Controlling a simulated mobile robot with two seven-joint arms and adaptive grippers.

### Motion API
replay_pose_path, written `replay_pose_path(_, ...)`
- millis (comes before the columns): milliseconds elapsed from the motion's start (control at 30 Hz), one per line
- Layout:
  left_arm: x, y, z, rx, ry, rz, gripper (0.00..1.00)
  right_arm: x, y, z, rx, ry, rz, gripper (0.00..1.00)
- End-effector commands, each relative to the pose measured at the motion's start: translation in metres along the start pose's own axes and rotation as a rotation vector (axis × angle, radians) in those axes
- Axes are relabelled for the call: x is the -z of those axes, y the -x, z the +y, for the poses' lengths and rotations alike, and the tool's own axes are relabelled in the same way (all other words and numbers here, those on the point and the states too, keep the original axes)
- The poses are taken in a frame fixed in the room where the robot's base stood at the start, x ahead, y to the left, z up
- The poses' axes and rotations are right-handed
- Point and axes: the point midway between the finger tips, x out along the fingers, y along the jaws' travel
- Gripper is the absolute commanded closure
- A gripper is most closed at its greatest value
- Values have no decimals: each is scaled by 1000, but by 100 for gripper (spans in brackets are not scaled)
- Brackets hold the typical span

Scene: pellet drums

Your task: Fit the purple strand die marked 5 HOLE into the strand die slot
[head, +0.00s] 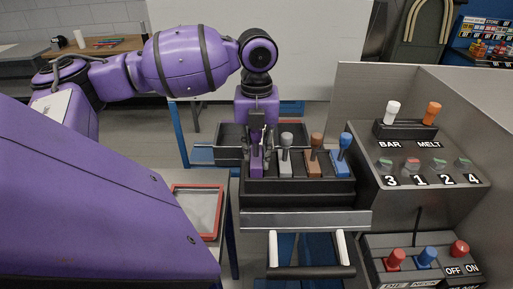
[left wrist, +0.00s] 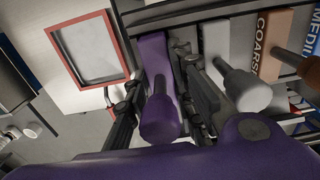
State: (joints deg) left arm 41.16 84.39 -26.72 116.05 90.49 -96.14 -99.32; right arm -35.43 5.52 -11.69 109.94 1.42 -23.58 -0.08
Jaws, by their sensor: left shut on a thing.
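The purple die (head: 256,165) stands in the leftmost place of a dark rack (head: 300,192). Its purple knobbed handle (left wrist: 161,117) and flat body show in the left wrist view; no marking is readable on it. My left gripper (head: 257,138) reaches down from above and is shut on the purple die, with a dark finger on either side (left wrist: 160,85). Whether the die has lifted from its place, I cannot tell. I cannot identify the strand die slot in either view. My right gripper is in neither view.
Right of the purple die stand a grey die (head: 285,158), a brown one (head: 316,160) marked COARSE in the wrist view, and a blue one (head: 341,160). A control panel (head: 435,165) with levers stands right. A red-framed tray (head: 197,210) lies left.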

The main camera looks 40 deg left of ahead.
Motion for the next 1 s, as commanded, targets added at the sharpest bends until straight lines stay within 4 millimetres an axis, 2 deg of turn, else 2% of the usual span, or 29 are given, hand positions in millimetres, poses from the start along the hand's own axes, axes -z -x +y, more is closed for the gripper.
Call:
replay_pose_path(667, 0, -13, -1, 3, -1, -2, 100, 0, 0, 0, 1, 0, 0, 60)
replay_pose_path(700, 0, -13, -1, 3, 0, -3, 72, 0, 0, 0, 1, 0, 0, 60)
replay_pose_path(833, 0, -13, 0, 2, 0, -2, 55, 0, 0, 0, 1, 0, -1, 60)
replay_pose_path(1000, 0, -14, 0, 1, 0, -1, 55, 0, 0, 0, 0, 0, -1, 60)
